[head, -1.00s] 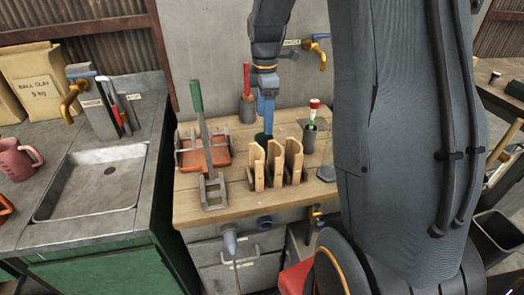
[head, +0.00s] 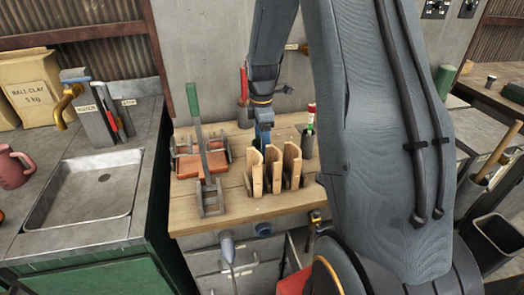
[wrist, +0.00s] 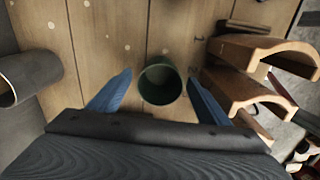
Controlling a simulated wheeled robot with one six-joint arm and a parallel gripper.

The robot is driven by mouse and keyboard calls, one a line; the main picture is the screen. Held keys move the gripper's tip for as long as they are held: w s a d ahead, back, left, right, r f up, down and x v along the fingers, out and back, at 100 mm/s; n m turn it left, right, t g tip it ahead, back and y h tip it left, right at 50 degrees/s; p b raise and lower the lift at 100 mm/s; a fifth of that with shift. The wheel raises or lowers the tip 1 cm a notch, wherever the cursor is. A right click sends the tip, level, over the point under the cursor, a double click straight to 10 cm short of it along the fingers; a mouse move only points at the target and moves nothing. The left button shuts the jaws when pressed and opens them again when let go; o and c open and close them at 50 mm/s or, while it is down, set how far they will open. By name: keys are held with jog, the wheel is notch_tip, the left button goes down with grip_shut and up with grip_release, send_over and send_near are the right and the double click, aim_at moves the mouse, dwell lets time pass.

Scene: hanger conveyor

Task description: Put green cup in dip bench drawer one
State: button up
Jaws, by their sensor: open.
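The green cup (wrist: 160,84) stands upright on the wooden bench top in the wrist view, its dark open mouth toward me. My gripper (head: 264,140) is open, with one blue finger on each side of the cup; I cannot tell whether either touches it. In the head view the gripper points down behind the upright wooden pieces, and the cup is hidden there. The grey drawer fronts (head: 253,271) are below the wooden bench top (head: 190,222) and look shut. I cannot tell which is drawer one.
Upright curved wooden pieces (head: 273,168) stand close in front of the gripper, and to its right in the wrist view. A green-handled lever tool (head: 200,150) and a rust-coloured tray (head: 200,165) are on the left. A sink (head: 85,190) stands further left.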

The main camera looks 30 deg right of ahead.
jog(key=shift+f, duration=0.9)
jog(key=c, duration=1.2)
